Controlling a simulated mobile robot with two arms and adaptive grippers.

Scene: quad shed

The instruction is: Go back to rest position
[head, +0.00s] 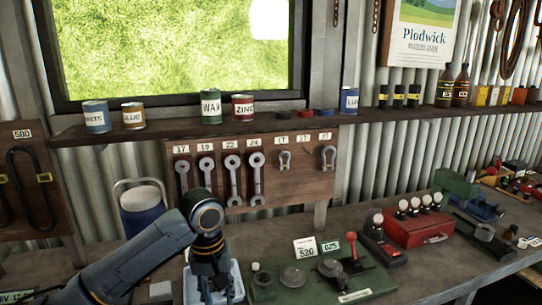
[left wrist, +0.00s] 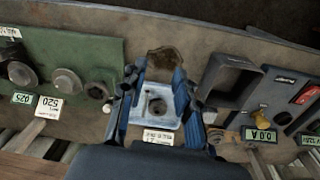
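My left arm comes in from the left in the head view, and its gripper (head: 213,288) points down over a light blue tray (head: 237,275) on the workbench. In the left wrist view the two fingers of the left gripper (left wrist: 161,90) stand apart, one on each side of the tray (left wrist: 158,122). Nothing is seen held between them. I cannot tell how high the fingers are above the tray. My right gripper is in neither view.
A green board (head: 370,284) with knobs and a red lever stands right of the tray. A blue-and-white container (head: 143,208) is behind my arm. A red toolbox (head: 418,228) is farther right. A shelf (head: 150,130) with cans runs along the wall.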

